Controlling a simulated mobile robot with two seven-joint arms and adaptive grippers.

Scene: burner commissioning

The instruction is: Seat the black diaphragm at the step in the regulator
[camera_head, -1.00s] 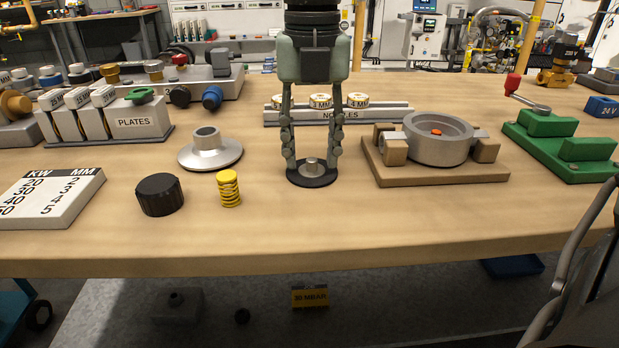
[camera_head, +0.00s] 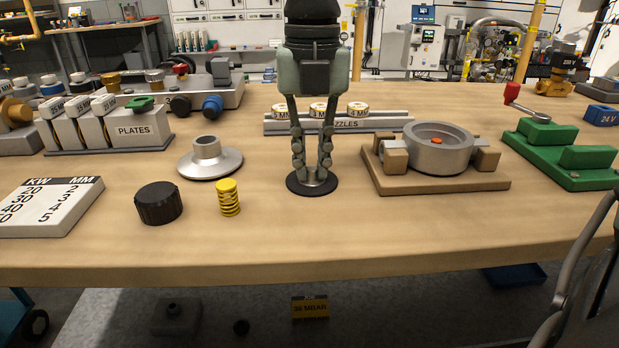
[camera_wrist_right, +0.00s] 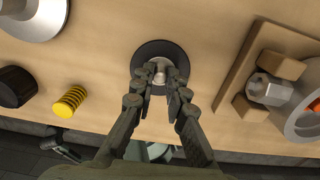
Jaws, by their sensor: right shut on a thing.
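The black diaphragm (camera_head: 296,187) is a flat black disc with a metal hub, lying on the wooden bench. My right gripper (camera_head: 312,177) points straight down over it, its fingers shut on the hub. The right wrist view shows the gripper (camera_wrist_right: 160,78) at the hub and the diaphragm's black rim (camera_wrist_right: 152,46) around it. The regulator (camera_head: 439,154) is an open round grey metal body with an orange spot inside, held between blocks on a wooden base right of the gripper; part of it shows in the right wrist view (camera_wrist_right: 302,120). My left gripper is not seen.
Left of the gripper stand a yellow spring (camera_head: 228,199), a black cap (camera_head: 158,203) and a silver flanged cone (camera_head: 210,160). A nozzle rack (camera_head: 385,122) stands behind the gripper. A green fixture (camera_head: 560,150) with a red-knobbed lever is at right. The bench front is clear.

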